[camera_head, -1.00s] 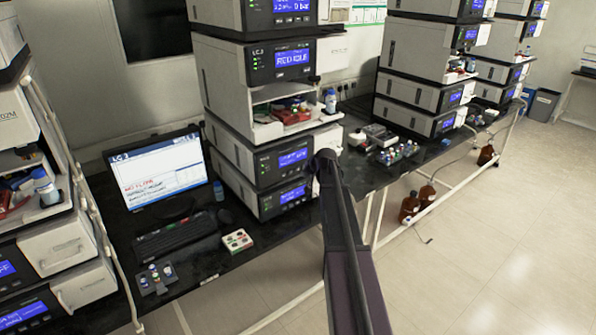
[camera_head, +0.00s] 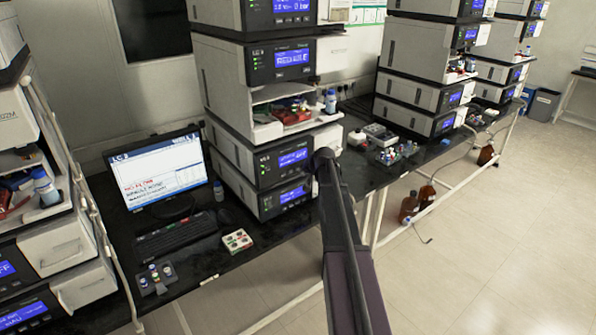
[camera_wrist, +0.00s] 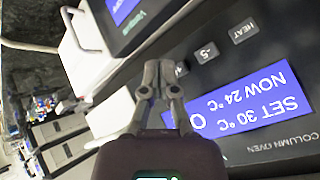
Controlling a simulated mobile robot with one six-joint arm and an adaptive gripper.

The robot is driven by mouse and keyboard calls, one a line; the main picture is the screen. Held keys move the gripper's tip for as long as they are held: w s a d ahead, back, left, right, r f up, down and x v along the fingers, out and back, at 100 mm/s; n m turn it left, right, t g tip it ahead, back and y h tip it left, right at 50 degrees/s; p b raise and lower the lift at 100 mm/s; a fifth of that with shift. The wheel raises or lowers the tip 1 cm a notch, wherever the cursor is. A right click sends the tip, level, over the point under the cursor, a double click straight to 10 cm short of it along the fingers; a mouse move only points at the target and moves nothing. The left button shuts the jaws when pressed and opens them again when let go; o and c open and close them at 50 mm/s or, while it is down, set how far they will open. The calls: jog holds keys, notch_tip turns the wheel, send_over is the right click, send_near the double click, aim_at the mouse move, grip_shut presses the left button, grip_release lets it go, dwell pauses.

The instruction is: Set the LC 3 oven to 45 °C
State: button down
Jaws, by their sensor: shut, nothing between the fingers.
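The LC 3 column oven's front panel fills the right of the wrist view, upside down. Its blue display (camera_wrist: 250,98) reads SET 30 °C, NOW 24 °C. Beside the display are a HEAT button (camera_wrist: 243,30), a -5 button (camera_wrist: 207,53) and a third dark button (camera_wrist: 181,69) partly behind my fingertips. My gripper (camera_wrist: 160,66) is shut and empty, its tips at this third button; I cannot tell if they touch. In the head view the LC 3 stack (camera_head: 225,85) stands mid-left. My arm reaches its lower units and hides the fingers there.
An LC 3 monitor (camera_head: 155,172) with red text, a keyboard (camera_head: 175,235) and a small button box (camera_head: 237,241) are left of my arm on the black bench. An open shelf (camera_head: 268,130) in the stack holds bottles. Small vials (camera_head: 392,152) stand to the right.

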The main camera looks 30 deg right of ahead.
jog(key=shift+w+a, duration=0.15)
jog(key=shift+w, duration=0.55)
dwell(2.2)
jog(key=shift+s, duration=0.7)
jog(key=shift+w, duration=0.2)
dwell(0.4)
jog(key=shift+w, duration=0.25)
jog(key=shift+w, duration=0.4)
dwell(1.0)
jog(key=shift+s, duration=0.8)
jog(key=shift+w, duration=0.4)
dwell(0.9)
